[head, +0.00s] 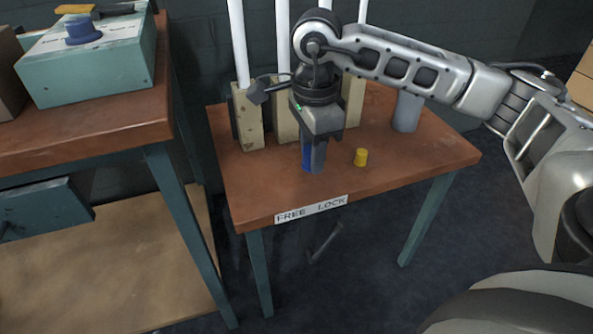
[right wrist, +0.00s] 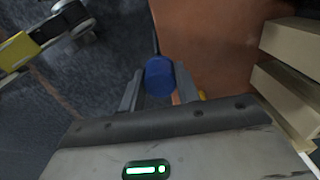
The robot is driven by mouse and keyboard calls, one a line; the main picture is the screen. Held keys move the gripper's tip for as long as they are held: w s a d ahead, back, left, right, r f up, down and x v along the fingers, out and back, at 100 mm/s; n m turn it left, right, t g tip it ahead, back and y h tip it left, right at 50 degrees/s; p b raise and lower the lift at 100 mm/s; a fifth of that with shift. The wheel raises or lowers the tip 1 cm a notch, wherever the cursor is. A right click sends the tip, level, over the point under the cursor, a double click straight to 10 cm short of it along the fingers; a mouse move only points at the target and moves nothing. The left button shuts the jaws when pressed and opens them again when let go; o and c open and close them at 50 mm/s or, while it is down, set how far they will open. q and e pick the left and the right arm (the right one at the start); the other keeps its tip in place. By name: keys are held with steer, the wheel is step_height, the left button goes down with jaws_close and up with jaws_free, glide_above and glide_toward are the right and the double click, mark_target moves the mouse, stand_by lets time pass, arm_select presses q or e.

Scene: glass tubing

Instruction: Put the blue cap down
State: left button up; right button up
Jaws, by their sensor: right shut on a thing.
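The blue cap (right wrist: 159,77) is between the two fingers of my right gripper (right wrist: 158,88) in the right wrist view. In the head view the right gripper (head: 314,157) points down over the front part of the small wooden table (head: 252,195), and the blue cap (head: 307,158) shows partly behind a finger. The gripper is shut on the cap. The cap is at or just above the tabletop; I cannot tell if it touches. My left gripper is not in view.
A small yellow cap (head: 361,157) stands right of the gripper. Pale blocks (head: 247,118) with white tubes (head: 238,45) stand behind it. A grey cylinder (head: 406,111) is at the back right. The table's front left is clear.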

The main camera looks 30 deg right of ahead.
steer(key=b, duration=0.2)
glide_above(295, 179)
step_height(295, 179, down, 7)
steer(key=shift+s, duration=0.1)
step_height(295, 179, down, 3)
steer(key=shift+r+b, duration=0.2)
steer(key=shift+b, duration=0.35)
steer(key=shift+f, duration=0.4)
steer(key=o, duration=0.9)
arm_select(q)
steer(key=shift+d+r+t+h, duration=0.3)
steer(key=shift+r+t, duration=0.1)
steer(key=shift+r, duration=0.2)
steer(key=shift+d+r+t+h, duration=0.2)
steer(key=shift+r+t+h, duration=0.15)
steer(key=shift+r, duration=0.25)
arm_select(e)
steer(key=shift+o, duration=0.2)
